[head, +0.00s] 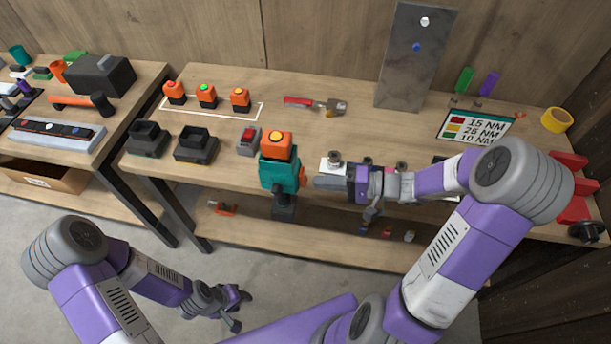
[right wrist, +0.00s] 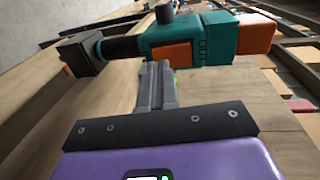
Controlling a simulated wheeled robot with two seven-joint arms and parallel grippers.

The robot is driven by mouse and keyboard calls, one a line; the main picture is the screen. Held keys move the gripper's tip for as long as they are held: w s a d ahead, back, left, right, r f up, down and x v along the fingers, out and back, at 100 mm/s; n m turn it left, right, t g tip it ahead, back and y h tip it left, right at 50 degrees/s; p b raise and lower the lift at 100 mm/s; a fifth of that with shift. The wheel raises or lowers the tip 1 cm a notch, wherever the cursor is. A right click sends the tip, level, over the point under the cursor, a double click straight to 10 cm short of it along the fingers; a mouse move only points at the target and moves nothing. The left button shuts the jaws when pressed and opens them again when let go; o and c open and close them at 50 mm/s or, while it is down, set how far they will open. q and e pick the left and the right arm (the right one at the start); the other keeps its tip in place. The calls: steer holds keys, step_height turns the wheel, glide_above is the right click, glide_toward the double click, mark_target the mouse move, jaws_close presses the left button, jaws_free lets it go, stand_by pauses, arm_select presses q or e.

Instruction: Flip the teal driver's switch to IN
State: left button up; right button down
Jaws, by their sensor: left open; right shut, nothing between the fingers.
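The teal driver (head: 281,172) stands upright near the bench's front edge, with an orange battery (head: 277,144) on top and its dark nose down. In the right wrist view the driver (right wrist: 185,45) lies across the top of the picture, with an orange patch (right wrist: 171,56) and a dark knob on its body. I cannot tell which part is the switch. My right gripper (head: 317,183) is shut and empty, just right of the driver; in the right wrist view its fingertips (right wrist: 155,66) point at the teal body, contact unclear. My left gripper (head: 243,311) is open and empty, low over the floor.
Several orange batteries (head: 206,95) stand in a white outline behind. Dark docks (head: 195,145) and a grey-red box (head: 248,140) are left of the driver. A torque sign (head: 477,128) and metal panel (head: 416,56) stand behind right. A lower shelf (head: 330,240) runs below the bench.

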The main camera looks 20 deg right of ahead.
steer(key=shift+b+x, duration=0.55)
steer(key=shift+x, duration=0.5)
stand_by(0.9)
steer(key=shift+d, duration=0.1)
steer(key=v, duration=0.7)
steer(key=shift+p, duration=0.35)
stand_by(0.5)
steer(key=s+a+f+n+g+h, duration=0.1)
steer(key=a+f, duration=0.4)
steer(key=f, duration=0.5)
steer(key=s+a+f+n+g+h, duration=0.1)
steer(key=s+a+f+g+h, duration=0.3)
steer(key=f, duration=0.6)
steer(key=s+a+f+n+g+h, duration=0.1)
steer(key=s+a+f+g+h, duration=0.2)
steer(key=a+f, duration=0.3)
step_height(320, 180, down, 5)
steer(key=shift+s+a+n+h, duration=0.2)
steer(key=shift+s+n+h, duration=0.2)
steer(key=shift+s+h, duration=0.35)
